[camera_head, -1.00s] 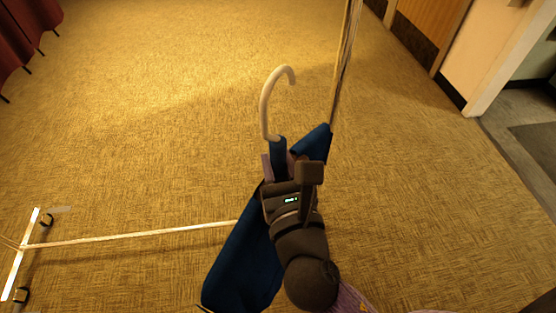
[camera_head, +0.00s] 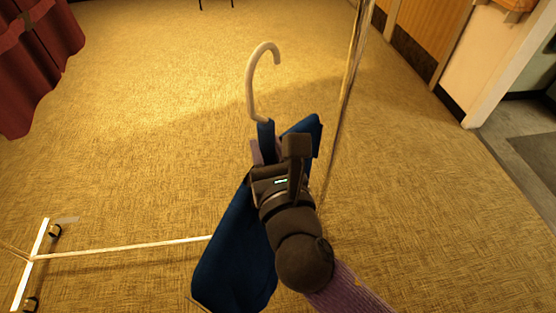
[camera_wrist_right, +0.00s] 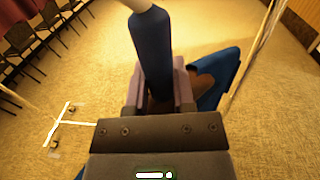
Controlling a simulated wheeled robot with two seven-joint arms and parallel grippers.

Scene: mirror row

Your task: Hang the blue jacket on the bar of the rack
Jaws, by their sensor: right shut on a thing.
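The blue jacket (camera_head: 234,262) hangs below my right gripper (camera_head: 264,150) in the head view, with its pale hook (camera_head: 250,85) standing up above the fingers. My right gripper is shut on the jacket's blue neck, just under the hook. In the right wrist view, the blue neck (camera_wrist_right: 152,55) sits between the two fingers, and a blue jacket part (camera_wrist_right: 222,80) shows to the right. The rack shows as a shiny upright post (camera_head: 347,90) right of the hook and a white floor rail (camera_head: 120,248) at lower left. The rack's top bar is not clearly in view. My left gripper is not in view.
The rack's wheeled foot (camera_head: 32,262) is at the left on the carpet. Dark red drapery (camera_head: 38,65) hangs at the upper left. A wooden door (camera_head: 425,40) and a doorway are at the right. Several chairs (camera_wrist_right: 40,35) line the left in the wrist view. Open carpet lies between.

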